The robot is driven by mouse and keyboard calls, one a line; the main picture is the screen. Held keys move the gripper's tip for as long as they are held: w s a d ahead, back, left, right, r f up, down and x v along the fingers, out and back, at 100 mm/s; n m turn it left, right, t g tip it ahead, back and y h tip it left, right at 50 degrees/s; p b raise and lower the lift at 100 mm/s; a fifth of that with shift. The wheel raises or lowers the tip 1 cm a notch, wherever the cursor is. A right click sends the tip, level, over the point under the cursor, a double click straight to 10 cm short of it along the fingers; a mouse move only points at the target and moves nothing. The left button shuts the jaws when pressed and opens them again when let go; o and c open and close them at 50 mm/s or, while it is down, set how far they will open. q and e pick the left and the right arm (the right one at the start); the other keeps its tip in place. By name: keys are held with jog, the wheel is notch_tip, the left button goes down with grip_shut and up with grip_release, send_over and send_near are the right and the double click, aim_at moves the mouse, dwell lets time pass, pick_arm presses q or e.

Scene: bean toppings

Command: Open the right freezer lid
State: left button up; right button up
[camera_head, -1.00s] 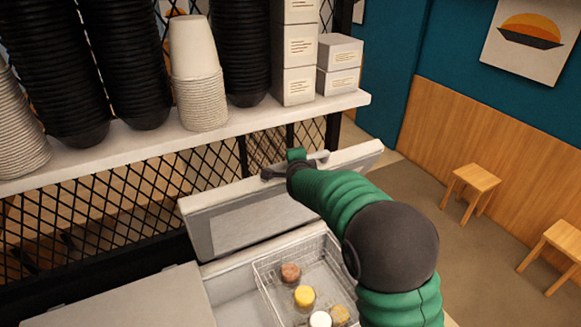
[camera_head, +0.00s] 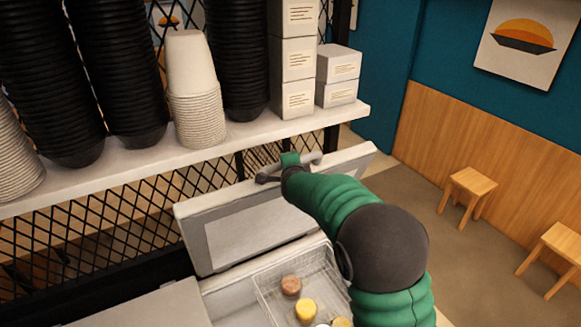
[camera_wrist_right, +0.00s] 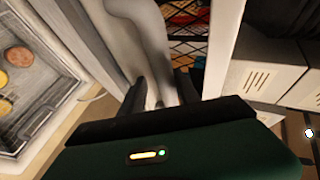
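The right freezer lid (camera_head: 190,230) stands raised at a steep tilt behind its opening, with its grey inner panel facing me. A grey curved handle (camera_head: 312,160) is at its upper edge. My right gripper (camera_head: 289,160) is at this handle. In the right wrist view, the dark fingers of my right gripper (camera_wrist_right: 162,88) are on both sides of the grey handle (camera_wrist_right: 150,38) and look closed on it; the exact contact is partly hidden. My left gripper is not in view.
A wire basket (camera_head: 262,283) with several small round toppings sits in the opening below the lid. A white shelf (camera_head: 230,133) with stacked bowls and boxes runs close above the lid. A black mesh (camera_head: 60,240) is behind. Stools (camera_head: 474,180) stand at right.

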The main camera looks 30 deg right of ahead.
jog(key=shift+s, duration=0.1)
jog(key=p+v, duration=0.1)
jog(key=v, duration=1.5)
jog(key=shift+a, duration=0.1)
jog(key=s+a+f+n+g+y+b, duration=0.1)
jog(key=s+a+f+n+y+b, duration=0.25)
jog(key=f, duration=0.55)
jog(key=s+a+f+n+g+b, duration=0.1)
jog(key=a+f+n+b, duration=0.2)
jog(key=f+n+b, duration=0.45)
jog(key=s+a+f+n+g+y+b, duration=0.1)
jog(key=s+a+f+y+b, duration=0.15)
jog(key=f, duration=0.75)
jog(key=s+f+n+g+b, duration=0.3)
jog(key=s+f+n+b, duration=0.1)
jog(key=s+f, duration=0.3)
jog(key=s+a+f+n+g+b, duration=0.1)
jog(key=s+f+n+g+b, duration=0.2)
jog(key=s+f, duration=0.4)
notch_tip(320, 180, down, 5)
jog(key=shift+a+n+h+b, duration=0.3)
jog(key=shift+n+b, duration=0.25)
jog(key=shift+n, duration=0.35)
